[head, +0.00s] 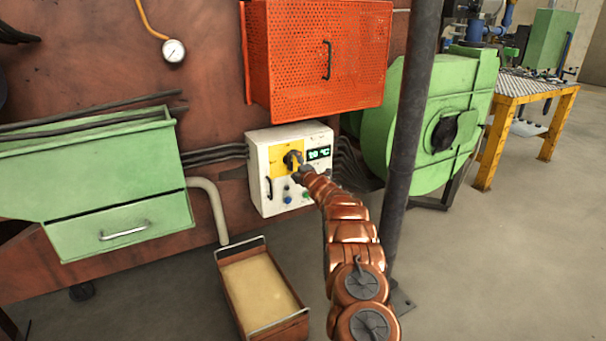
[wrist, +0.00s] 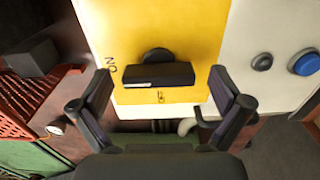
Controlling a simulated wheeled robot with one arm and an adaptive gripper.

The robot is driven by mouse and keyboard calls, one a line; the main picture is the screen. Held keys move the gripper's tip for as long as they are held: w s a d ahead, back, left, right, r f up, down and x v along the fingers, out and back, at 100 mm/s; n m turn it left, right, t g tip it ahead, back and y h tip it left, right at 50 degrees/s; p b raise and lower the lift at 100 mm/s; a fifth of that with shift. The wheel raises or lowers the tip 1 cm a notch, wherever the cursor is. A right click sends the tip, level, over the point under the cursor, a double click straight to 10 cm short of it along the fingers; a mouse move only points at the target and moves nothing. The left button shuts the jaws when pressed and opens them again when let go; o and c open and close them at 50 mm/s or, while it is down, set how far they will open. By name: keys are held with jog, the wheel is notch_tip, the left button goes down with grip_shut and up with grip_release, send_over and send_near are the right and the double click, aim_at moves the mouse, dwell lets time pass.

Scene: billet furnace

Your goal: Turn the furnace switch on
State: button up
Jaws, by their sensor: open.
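The furnace switch is a black knob (wrist: 156,75) on a yellow plate (wrist: 185,35) of a white control box (head: 268,196). In the wrist view, an "ON" label is at the knob's upper left, and a partly hidden label is just below its bar. My gripper (wrist: 162,85) is open, with one finger on each side of the bar. Gaps show between the bar and both fingers. In the head view, my gripper (head: 298,170) is in front of the yellow plate and partly covers the switch (head: 292,158).
The box has a lit display (head: 318,153), a blue button (head: 287,199) and a black handle (head: 269,188). An orange perforated cover (head: 290,60) is above it. A dark post (head: 408,150) stands close right of my arm. A tray (head: 262,290) lies on the floor below.

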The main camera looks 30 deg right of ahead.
jog(key=s+a, duration=0.1)
jog(key=s, duration=1)
jog(key=shift+s, duration=0.15)
jog(key=shift+r, duration=0.1)
dwell(0.5)
